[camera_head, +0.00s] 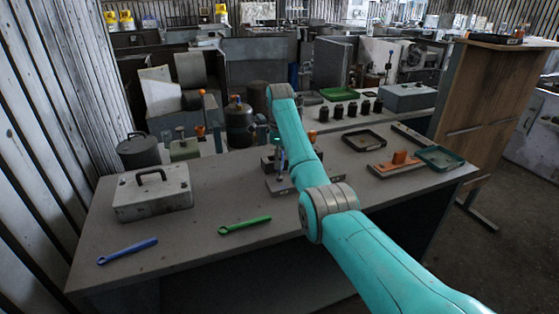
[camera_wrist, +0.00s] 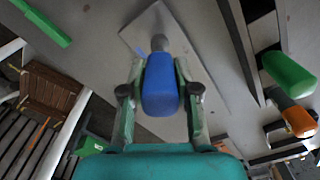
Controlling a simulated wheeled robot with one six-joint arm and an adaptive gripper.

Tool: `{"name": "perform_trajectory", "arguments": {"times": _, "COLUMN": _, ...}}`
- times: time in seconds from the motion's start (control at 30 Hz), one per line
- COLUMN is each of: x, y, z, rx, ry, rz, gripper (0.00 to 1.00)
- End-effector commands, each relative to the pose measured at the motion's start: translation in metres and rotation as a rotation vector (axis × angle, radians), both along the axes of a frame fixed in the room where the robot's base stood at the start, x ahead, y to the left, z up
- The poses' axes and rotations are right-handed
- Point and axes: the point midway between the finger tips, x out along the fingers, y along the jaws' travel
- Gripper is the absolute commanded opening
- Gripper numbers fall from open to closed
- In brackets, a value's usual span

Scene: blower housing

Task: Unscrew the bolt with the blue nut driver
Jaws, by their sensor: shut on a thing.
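In the wrist view the blue nut driver (camera_wrist: 160,85) sits between the two fingers of my gripper (camera_wrist: 160,62), which is shut on its blue handle. Its grey shank (camera_wrist: 158,42) points away from the camera, toward a light grey plate (camera_wrist: 185,45). The driver's tip and the bolt cannot be made out. In the head view a low grey metal block (camera_head: 281,186) lies on the table beside my arm, with a small upright blue piece (camera_head: 281,158) above it. My arm hides much of this area, and the gripper is not clear there.
A green wrench (camera_head: 245,225) and a blue wrench (camera_head: 127,251) lie on the table (camera_head: 190,240) near its front. A grey toolbox (camera_head: 152,192) stands at left. Green (camera_wrist: 289,74) and orange (camera_wrist: 297,117) handles stand close to the gripper's right. Trays (camera_head: 363,140) lie at right.

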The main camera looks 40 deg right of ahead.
Motion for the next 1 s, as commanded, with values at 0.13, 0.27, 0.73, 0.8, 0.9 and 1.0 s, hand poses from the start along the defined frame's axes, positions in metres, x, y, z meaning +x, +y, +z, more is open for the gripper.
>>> {"name": "perform_trajectory", "arguments": {"times": 0.13, "x": 0.0, "y": 0.0, "z": 0.0, "rx": 0.0, "ry": 0.0, "rz": -0.001, "gripper": 0.0}}
{"name": "perform_trajectory", "arguments": {"times": 0.27, "x": 0.0, "y": 0.0, "z": 0.002, "rx": -0.001, "ry": -0.001, "rz": -0.002, "gripper": 0.0}}
{"name": "perform_trajectory", "arguments": {"times": 0.73, "x": 0.0, "y": 0.0, "z": 0.017, "rx": 0.0, "ry": -0.001, "rz": -0.002, "gripper": 0.0}}
{"name": "perform_trajectory", "arguments": {"times": 0.8, "x": 0.0, "y": 0.0, "z": 0.02, "rx": 0.0, "ry": -0.001, "rz": -0.002, "gripper": 0.0}}
{"name": "perform_trajectory", "arguments": {"times": 0.9, "x": 0.0, "y": 0.0, "z": 0.023, "rx": 0.0, "ry": -0.001, "rz": -0.002, "gripper": 0.0}}
{"name": "perform_trajectory", "arguments": {"times": 1.0, "x": 0.0, "y": 0.0, "z": 0.027, "rx": -0.001, "ry": -0.001, "rz": -0.002, "gripper": 0.0}}
